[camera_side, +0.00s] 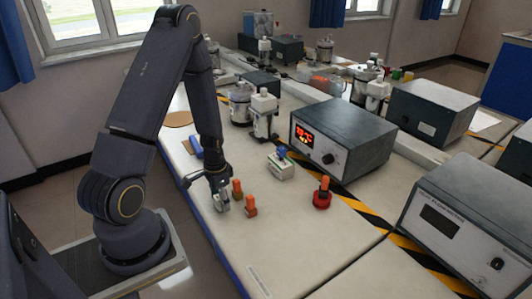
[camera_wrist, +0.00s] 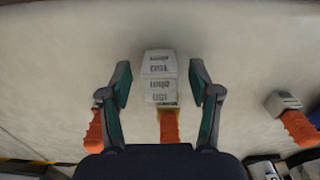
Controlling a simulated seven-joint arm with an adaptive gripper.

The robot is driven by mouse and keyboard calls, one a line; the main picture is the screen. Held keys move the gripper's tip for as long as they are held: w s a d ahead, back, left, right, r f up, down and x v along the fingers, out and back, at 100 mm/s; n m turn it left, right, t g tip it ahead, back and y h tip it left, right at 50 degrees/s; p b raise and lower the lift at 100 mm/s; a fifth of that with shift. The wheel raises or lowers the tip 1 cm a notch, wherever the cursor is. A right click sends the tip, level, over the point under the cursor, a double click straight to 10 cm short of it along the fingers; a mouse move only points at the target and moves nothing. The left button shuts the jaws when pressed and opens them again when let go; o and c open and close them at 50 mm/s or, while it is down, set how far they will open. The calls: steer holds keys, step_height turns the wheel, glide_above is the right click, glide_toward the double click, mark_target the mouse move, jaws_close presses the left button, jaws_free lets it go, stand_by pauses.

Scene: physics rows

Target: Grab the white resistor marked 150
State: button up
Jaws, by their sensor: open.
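The white resistor (camera_wrist: 159,65) is a small white block with dark print that reads 150 upside down in the wrist view. It lies between the two fingers of my gripper (camera_wrist: 160,80), with a visible gap on each side. In the side view my gripper (camera_side: 212,188) is low over the near part of the bench, and a small whitish piece (camera_side: 222,204), likely the resistor, shows at its fingertips. My gripper is open and not touching the resistor in the wrist view.
Orange plugs (camera_side: 250,206) stand just right of my gripper; one orange plug (camera_wrist: 169,126) is directly below the resistor in the wrist view. A red-based orange plug (camera_side: 322,197), a white block (camera_side: 281,168) and a meter box (camera_side: 343,140) stand farther right.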

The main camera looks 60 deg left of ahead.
steer(key=shift+f, duration=0.1)
steer(key=shift+c, duration=0.3)
jaws_close()
